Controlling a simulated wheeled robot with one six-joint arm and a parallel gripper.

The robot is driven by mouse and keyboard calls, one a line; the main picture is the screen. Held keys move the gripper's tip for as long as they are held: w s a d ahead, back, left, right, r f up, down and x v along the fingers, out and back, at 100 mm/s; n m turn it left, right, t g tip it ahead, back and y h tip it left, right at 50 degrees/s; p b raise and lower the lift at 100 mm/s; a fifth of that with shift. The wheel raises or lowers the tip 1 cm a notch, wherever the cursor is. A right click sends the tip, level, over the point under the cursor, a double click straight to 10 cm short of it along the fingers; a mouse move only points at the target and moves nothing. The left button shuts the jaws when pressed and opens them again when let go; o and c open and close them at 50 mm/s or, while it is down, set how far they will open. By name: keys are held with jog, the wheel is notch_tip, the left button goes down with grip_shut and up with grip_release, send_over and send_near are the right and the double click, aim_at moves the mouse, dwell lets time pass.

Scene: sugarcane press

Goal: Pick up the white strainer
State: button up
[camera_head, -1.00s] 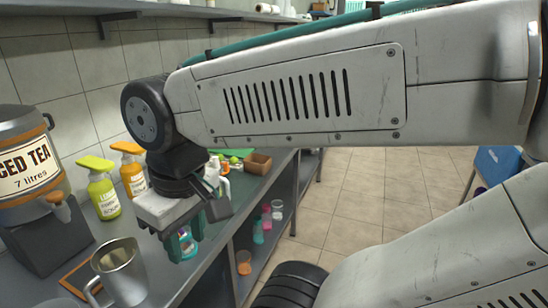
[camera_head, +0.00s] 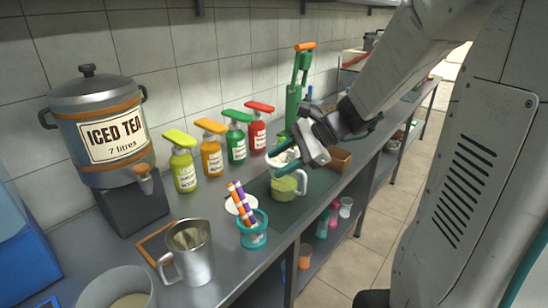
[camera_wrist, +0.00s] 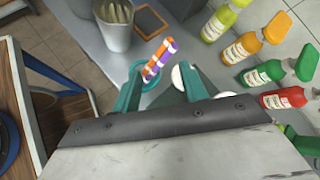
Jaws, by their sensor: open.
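My gripper (camera_head: 290,162) is open, tilted down above a clear jug with green contents (camera_head: 289,186). A white piece (camera_head: 284,157) shows at the jug's top beside the gripper's teal finger; it may be the strainer, but it is partly hidden. A white round piece (camera_head: 240,205) lies on the counter behind the striped straws and may instead be the strainer. In the wrist view this round piece (camera_wrist: 179,78) is partly covered by the right finger. The gripper's two teal fingers (camera_wrist: 160,82) stand apart there, with nothing visibly held.
Purple, orange and white straws (camera_head: 241,200) stand in a teal-rimmed cup (camera_head: 253,232), left of the jug. A metal pitcher (camera_head: 188,252) stands at the front left. Several sauce bottles (camera_head: 211,150) line the back, with a green press (camera_head: 295,95) beyond. A brown box (camera_head: 340,159) sits right of the jug.

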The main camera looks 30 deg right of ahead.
jog(key=w+d+f+m+t, duration=0.3)
jog(key=w+d+m+t, duration=0.15)
jog(key=d+m, duration=0.4)
jog(key=m+t+h, duration=0.2)
jog(key=m+h, duration=0.1)
send_near(298, 153)
jog(key=w+f, duration=0.1)
jog(key=w, duration=0.2)
jog(key=x, duration=0.7)
jog(key=shift+w+a+f, duration=0.15)
jog(key=shift+a+f, duration=0.1)
jog(key=shift+a, duration=0.15)
jog(key=shift+w+a+f, duration=0.1)
jog(key=shift+w+a, duration=0.05)
jog(key=shift+w, duration=0.05)
grip_shut()
